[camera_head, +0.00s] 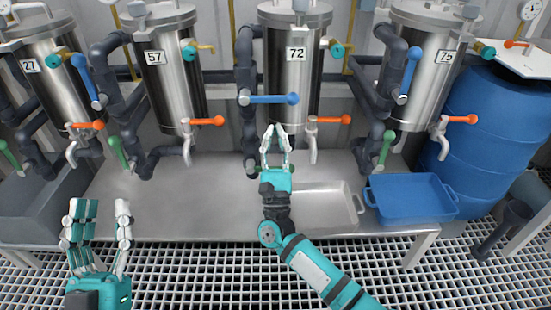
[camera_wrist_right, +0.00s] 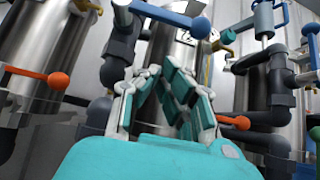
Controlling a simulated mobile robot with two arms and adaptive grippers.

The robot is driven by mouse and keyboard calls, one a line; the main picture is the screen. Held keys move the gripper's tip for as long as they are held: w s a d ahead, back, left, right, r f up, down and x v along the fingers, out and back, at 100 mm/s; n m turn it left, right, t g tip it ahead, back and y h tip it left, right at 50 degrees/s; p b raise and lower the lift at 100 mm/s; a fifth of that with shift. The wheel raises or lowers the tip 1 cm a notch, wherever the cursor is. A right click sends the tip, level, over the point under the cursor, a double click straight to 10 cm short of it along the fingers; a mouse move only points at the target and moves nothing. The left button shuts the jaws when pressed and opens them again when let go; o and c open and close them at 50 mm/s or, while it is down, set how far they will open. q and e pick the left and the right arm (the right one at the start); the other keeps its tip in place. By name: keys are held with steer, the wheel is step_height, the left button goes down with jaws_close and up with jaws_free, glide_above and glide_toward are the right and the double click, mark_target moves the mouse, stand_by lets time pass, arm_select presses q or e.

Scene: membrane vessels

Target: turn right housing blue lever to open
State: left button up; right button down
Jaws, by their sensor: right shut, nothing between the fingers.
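Several steel housings stand in a row, with number plates 27, 57, 72 and 75. The housing 72 (camera_head: 293,80) has a blue lever (camera_head: 272,99) lying horizontal, its ball end to the right. The housing 75 (camera_head: 425,70) at the far right has a blue lever (camera_head: 411,70) standing steeply upward. My right gripper (camera_head: 276,130) is shut and empty, just below the blue lever of 72 and apart from it. In the right wrist view its fingers (camera_wrist_right: 165,76) stand below a blue lever (camera_wrist_right: 168,16). My left gripper (camera_head: 101,208) is open and empty at lower left.
Orange levers, such as the one on 72 (camera_head: 330,120), and green levers (camera_head: 385,149) sit close by. Dark pipes (camera_head: 244,70) run between the housings. A blue tray (camera_head: 412,212) and a metal tray (camera_head: 335,216) stand on the bench (camera_head: 190,205). The bench's left part is clear.

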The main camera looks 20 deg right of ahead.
mark_target(269, 99)
arm_select(q)
steer(key=shift+w+f+g+p, duration=0.3)
steer(key=shift+w+f+g, duration=0.45)
steer(key=shift+f, duration=0.2)
arm_select(e)
steer(key=r, duration=0.4)
steer(key=shift+w+d+r, duration=0.1)
steer(key=shift+w+r, duration=0.2)
